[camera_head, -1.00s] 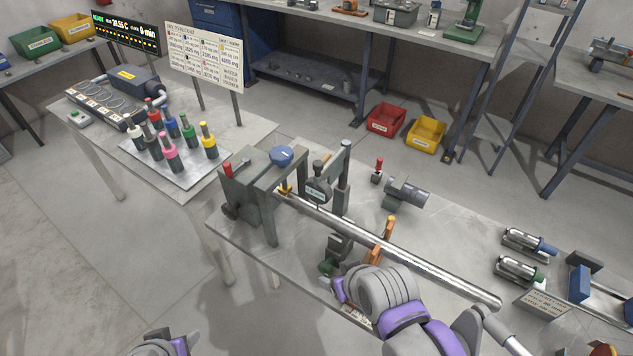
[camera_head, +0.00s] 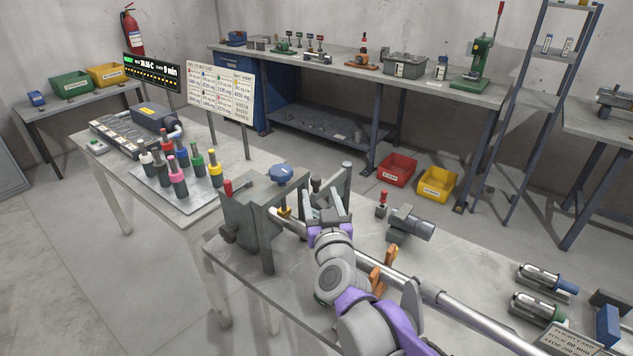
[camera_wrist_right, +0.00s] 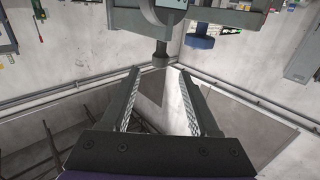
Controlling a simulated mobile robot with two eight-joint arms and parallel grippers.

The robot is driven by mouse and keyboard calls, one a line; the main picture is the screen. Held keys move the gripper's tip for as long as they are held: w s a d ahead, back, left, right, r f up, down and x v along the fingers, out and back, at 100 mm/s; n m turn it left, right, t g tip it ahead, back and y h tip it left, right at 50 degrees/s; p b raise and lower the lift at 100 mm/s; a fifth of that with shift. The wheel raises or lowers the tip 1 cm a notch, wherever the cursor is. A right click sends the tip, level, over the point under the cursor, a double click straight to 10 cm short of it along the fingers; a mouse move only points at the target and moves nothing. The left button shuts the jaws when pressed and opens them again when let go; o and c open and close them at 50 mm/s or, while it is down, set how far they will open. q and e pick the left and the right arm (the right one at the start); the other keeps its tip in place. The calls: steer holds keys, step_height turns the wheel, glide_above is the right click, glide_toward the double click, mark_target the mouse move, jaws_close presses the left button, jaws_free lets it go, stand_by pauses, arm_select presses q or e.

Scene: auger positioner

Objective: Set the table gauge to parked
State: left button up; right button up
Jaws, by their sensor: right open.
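The table gauge is largely hidden behind my right gripper (camera_head: 326,208) in the head view. Its grey post (camera_head: 346,183) and a dark top part (camera_head: 316,184) show above the gripper. In the right wrist view the gauge's round body (camera_wrist_right: 165,12) is at the top edge, with a dark stem (camera_wrist_right: 160,52) pointing down at the gap between the fingertips. The gripper (camera_wrist_right: 160,76) is open and nothing is between its fingers. I cannot tell whether it touches the gauge. My left gripper is out of view.
A long metal bar (camera_head: 440,300) runs to the right, past an orange piece (camera_head: 385,268). A motor-like cylinder (camera_head: 411,223) lies behind it.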

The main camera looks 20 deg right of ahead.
mark_target(317, 183)
steer(key=w, duration=0.4)
steer(key=w+d, duration=0.1)
steer(key=w, duration=0.2)
steer(key=shift+s, duration=0.1)
jaws_close()
stand_by(1.2)
